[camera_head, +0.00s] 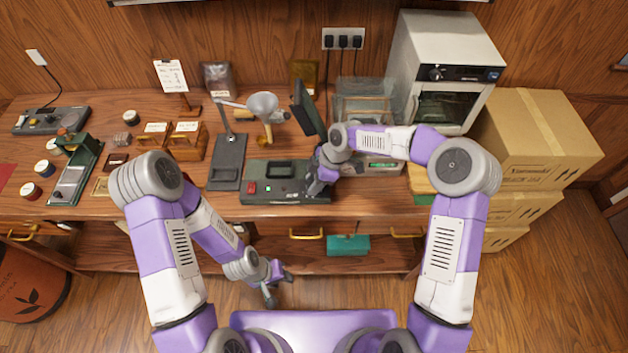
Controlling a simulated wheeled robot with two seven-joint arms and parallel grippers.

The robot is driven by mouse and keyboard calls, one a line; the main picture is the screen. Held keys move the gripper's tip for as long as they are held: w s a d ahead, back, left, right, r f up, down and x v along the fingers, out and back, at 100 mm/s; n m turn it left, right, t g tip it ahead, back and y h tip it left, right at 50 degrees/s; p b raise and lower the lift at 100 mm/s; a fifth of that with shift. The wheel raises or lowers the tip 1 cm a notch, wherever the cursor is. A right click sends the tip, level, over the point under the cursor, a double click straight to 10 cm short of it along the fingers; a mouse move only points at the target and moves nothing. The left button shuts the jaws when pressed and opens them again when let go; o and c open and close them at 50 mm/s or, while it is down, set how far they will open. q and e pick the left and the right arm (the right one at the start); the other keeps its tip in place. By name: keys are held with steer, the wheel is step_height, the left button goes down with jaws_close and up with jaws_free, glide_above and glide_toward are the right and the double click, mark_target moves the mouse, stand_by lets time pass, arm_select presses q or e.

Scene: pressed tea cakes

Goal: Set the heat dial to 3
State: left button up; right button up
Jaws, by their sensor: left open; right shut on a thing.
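My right gripper (316,190) reaches down to the right end of this panel and is shut on what appears to be the heat dial. The dial and its markings are hidden behind the fingers, so its setting cannot be read. My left gripper (274,285) is open and empty, low in front of the bench, away from the unit.
A dark screen (308,108) stands behind the unit. A glass-sided scale (365,105) and a white oven (447,70) are to the right. Cardboard boxes (535,135) stand at the far right. Wooden racks (188,142) are at the left.

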steer(key=shift+s+f, duration=0.1)
steer(key=shift+f, duration=0.05)
stand_by(0.3)
steer(key=o, duration=1)
steer(key=shift+o, duration=0.2)
